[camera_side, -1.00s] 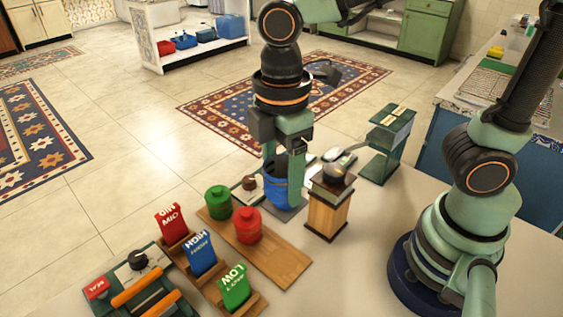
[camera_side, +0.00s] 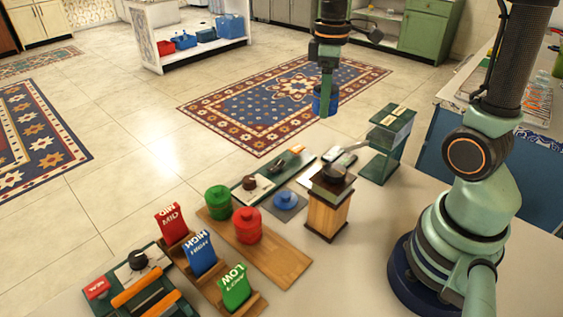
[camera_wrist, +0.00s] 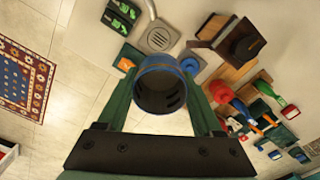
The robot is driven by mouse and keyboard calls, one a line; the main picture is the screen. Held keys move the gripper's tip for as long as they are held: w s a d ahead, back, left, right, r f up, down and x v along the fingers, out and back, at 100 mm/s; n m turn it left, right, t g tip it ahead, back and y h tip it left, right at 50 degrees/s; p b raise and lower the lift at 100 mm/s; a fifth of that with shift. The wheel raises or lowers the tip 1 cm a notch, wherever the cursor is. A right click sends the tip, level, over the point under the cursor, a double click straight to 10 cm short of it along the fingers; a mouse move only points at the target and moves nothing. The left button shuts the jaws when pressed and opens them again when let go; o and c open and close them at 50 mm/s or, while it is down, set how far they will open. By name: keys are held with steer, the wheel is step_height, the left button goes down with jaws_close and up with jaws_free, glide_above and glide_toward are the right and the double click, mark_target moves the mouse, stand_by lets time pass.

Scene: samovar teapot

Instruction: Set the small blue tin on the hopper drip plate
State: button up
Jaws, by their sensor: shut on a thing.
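The small blue tin (camera_side: 326,101) is held in the air by my gripper (camera_side: 327,86), well above the worktop, appearing over the patterned rug in the side view. In the wrist view the tin (camera_wrist: 160,86) is between my fingers, its round rim blue and its inside dark. A grey plate with a round grate (camera_wrist: 158,38), which looks like the drip plate, lies beyond the tin in the wrist view. The green hopper stand (camera_side: 390,145) is right of and below my gripper in the side view.
A wooden mill (camera_side: 328,208) with a dark top stands near the stand. A blue round piece (camera_side: 288,199) lies on a grey square. A dark green tray (camera_side: 262,185) lies behind.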

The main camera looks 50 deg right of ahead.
steer(key=shift+d+f, duration=0.25)
steer(key=shift+f, duration=0.2)
step_height(320, 180, down, 19)
steer(key=shift+f, duration=0.2)
steer(key=o, duration=1.1)
steer(key=shift+r, duration=0.15)
